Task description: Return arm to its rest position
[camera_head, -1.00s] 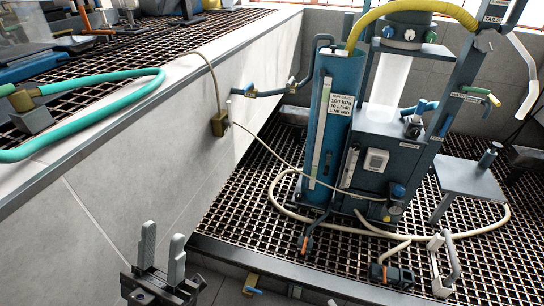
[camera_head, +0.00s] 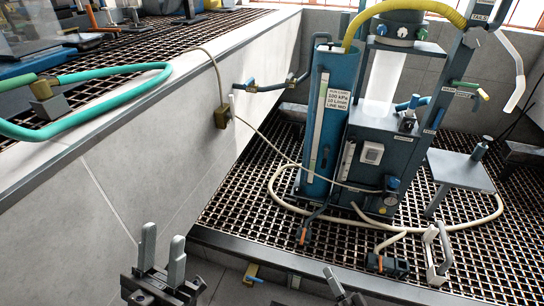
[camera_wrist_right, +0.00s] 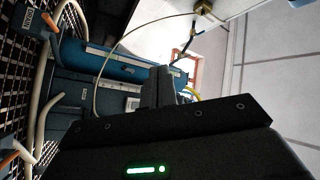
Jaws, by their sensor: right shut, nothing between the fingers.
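My left gripper (camera_head: 161,256) is at the bottom left of the head view, its two grey fingers apart and nothing between them. It is in front of the pale wall and touches nothing that I can see. My right gripper (camera_head: 342,286) shows only in part at the bottom edge of the head view. In the right wrist view its dark fingers (camera_wrist_right: 166,86) are together and hold nothing. Most of the right arm is out of view.
The flotation rig has a blue cylinder (camera_head: 328,125), a dark blue cabinet (camera_head: 372,165) and a yellow hose (camera_head: 420,8). It stands on grating (camera_head: 250,205) with pale hoses looped around it. A green hose (camera_head: 100,132) lies on the ledge at left. A small side table (camera_head: 460,170) stands right.

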